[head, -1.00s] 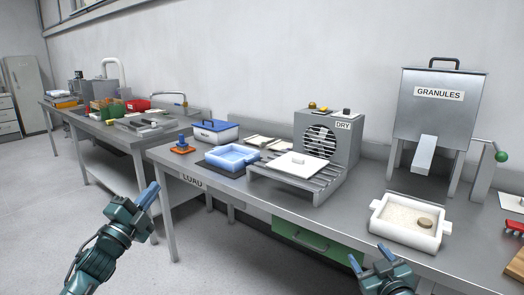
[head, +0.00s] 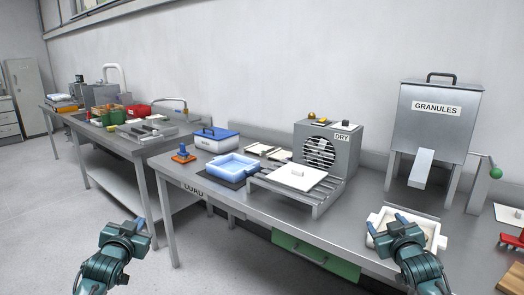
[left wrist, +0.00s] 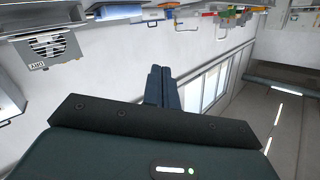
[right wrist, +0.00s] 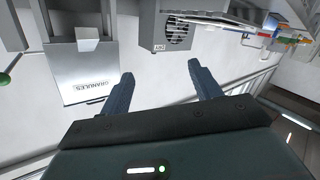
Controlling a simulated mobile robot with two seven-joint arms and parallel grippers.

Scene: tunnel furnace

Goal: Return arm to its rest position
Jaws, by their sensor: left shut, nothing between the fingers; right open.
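My left gripper (head: 142,222) is raised over the floor in front of the bench at the lower left of the head view. Its fingers (left wrist: 161,88) are shut together and empty in the left wrist view. My right gripper (head: 390,222) is in front of the white tray (head: 440,238) in the head view and hides part of it. In the right wrist view its two fingers (right wrist: 157,85) stand wide apart with nothing between them.
The steel bench (head: 225,205) carries a blue tray (head: 233,166), a rack with a white lid (head: 296,176), the DRY fan box (head: 340,150) and the GRANULES hopper (head: 434,125). A green drawer (head: 315,256) is under its front edge. The floor at left is clear.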

